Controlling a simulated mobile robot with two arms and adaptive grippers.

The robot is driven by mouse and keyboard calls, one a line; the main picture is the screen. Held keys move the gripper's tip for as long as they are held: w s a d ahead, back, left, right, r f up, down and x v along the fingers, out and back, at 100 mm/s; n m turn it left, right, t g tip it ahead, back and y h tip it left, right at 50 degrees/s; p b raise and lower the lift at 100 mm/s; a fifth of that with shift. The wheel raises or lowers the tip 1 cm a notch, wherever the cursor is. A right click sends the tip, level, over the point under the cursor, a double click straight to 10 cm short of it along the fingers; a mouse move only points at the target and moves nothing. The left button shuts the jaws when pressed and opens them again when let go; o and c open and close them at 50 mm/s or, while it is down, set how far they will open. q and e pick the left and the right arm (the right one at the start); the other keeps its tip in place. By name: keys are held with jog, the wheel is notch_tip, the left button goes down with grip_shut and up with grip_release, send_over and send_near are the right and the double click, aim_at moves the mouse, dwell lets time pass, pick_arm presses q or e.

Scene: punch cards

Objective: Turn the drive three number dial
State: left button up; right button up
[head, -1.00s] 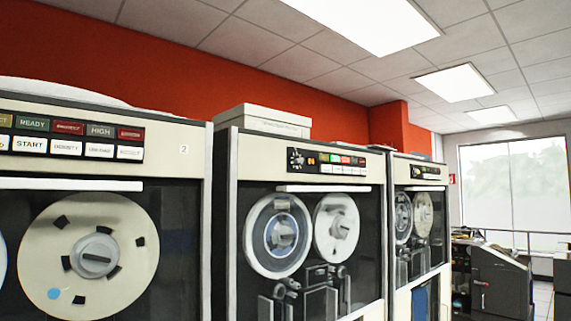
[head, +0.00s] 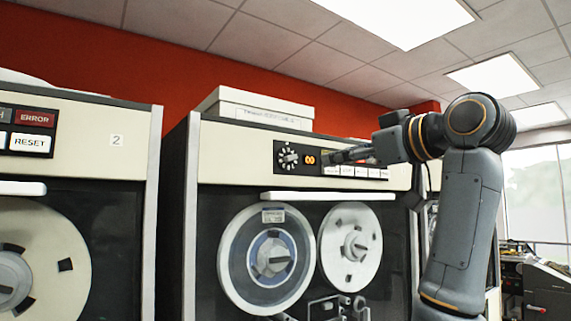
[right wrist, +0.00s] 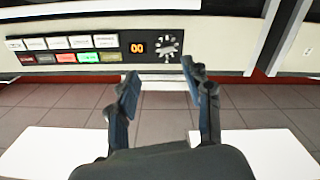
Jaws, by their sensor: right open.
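The number dial (head: 287,157) is a small knob ringed by white marks, at the left end of the black control panel on the middle tape drive (head: 236,143) in the head view. An orange display (head: 310,158) right of it reads 00. In the right wrist view, which looks upside down, the dial (right wrist: 169,44) sits ahead of the spread fingers, apart from them. My right gripper (head: 337,156) is open and empty, in front of the panel to the right of the dial; it also shows in the right wrist view (right wrist: 160,74). My left gripper is out of view.
Another tape drive (head: 85,115), marked 2, stands at the left. A pale box (head: 258,108) lies on top of the middle drive. A handle bar (head: 328,196) and tape reels (head: 267,258) are below the panel. Panel buttons (head: 350,171) lie behind my right gripper.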

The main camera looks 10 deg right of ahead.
jog(key=s+r, duration=0.1)
jog(key=p, duration=0.3)
send_near(293, 157)
jog(key=p+x, duration=0.3)
jog(key=x, duration=0.4)
jog(key=shift+w+r, duration=0.1)
jog(key=shift+w, duration=0.05)
jog(key=shift+w+a+p, duration=0.3)
jog(key=shift+w, duration=0.2)
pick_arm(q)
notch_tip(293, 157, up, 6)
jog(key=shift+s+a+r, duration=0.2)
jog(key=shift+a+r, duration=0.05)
pick_arm(e)
jog(key=shift+f, duration=0.2)
jog(key=shift+d, duration=0.1)
grip_shut()
